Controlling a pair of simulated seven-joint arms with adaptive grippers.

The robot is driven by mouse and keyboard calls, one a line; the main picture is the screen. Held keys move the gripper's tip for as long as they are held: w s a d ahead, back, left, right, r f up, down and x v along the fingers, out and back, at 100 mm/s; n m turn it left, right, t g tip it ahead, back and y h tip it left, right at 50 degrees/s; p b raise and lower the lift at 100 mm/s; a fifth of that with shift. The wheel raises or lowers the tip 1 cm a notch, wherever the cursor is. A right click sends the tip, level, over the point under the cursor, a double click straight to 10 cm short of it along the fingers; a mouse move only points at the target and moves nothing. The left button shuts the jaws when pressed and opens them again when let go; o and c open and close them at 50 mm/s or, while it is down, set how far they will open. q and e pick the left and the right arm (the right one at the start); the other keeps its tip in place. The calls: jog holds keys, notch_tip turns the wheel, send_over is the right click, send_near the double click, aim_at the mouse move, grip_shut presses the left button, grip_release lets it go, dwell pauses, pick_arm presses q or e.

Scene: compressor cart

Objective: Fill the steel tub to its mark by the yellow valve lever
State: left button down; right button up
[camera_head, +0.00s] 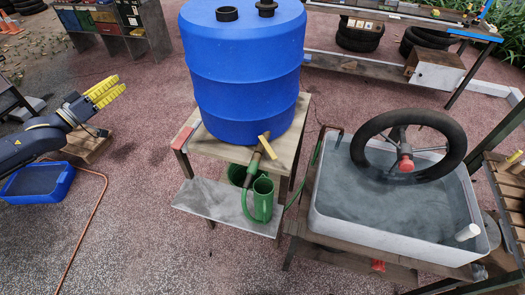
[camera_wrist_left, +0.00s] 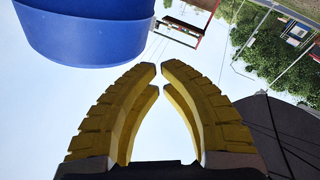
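The steel tub (camera_head: 335,215) is a pale grey rectangular basin on a low stand at the right of the head view. Grey water lies in it, and a tyred wheel (camera_head: 452,140) with a red hub stands partly in it. I cannot make out a fill mark. The yellow valve lever (camera_head: 265,146) is on a spout below the blue barrel (camera_head: 245,75). The barrel also shows in the left wrist view (camera_wrist_left: 90,30). My left gripper (camera_head: 112,90) is well left of the barrel, empty, its yellow fingertips (camera_wrist_left: 160,72) almost meeting. My right gripper is out of view.
The barrel stands on a wooden table (camera_head: 212,146). Green jugs (camera_head: 263,198) stand on the metal shelf (camera_head: 212,198) under the spout.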

pick_arm(q)
jog(key=s+d+f+m+g+h, duration=0.25)
jog(key=s+d+f, duration=0.35)
jog(key=d, duration=0.4)
jog(key=s+d+f+m+g+h, duration=0.2)
jog(key=s+d+f+m+g, duration=0.3)
jog(key=d, duration=0.6)
jog(key=m+h, duration=0.1)
jog(key=m, duration=0.2)
send_near(267, 148)
jog(key=shift+g, duration=0.35)
jog(key=x, duration=0.2)
jog(key=r+x, duration=0.1)
jog(key=x, duration=0.2)
jog(key=s+x, duration=0.1)
jog(key=x, duration=0.1)
jog(key=shift+w+d+r, duration=0.15)
jog(key=shift+d, duration=0.45)
